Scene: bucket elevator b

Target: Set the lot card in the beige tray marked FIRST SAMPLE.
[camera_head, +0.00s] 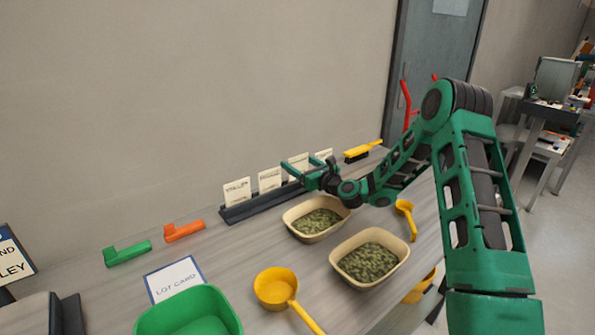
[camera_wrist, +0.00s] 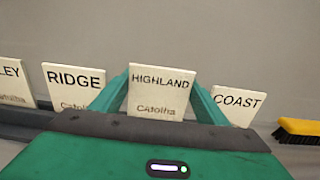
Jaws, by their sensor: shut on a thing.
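My gripper (camera_head: 303,168) is at the card rack against the wall. In the wrist view its green fingers are shut on the HIGHLAND card (camera_wrist: 159,90), a pale card standing upright between them. The card's lower edge is hidden, so I cannot tell whether it touches the rack. A flat white, blue-edged sheet reading LOT CARD (camera_head: 175,279) lies at the front left of the bench. Two beige trays, one further back (camera_head: 290,222) and one nearer (camera_head: 345,278), hold greenish contents. No FIRST SAMPLE marking is readable on either.
The dark rack (camera_head: 258,206) also holds VALLEY (camera_head: 237,191), RIDGE (camera_wrist: 76,82) and COAST (camera_wrist: 237,102) cards. A yellow brush (camera_head: 362,151), yellow scoops (camera_head: 276,288), a green bin (camera_head: 190,314), and green (camera_head: 128,253) and orange (camera_head: 184,231) L-shaped pieces lie about. A blue-edged sign (camera_head: 14,258) is at far left.

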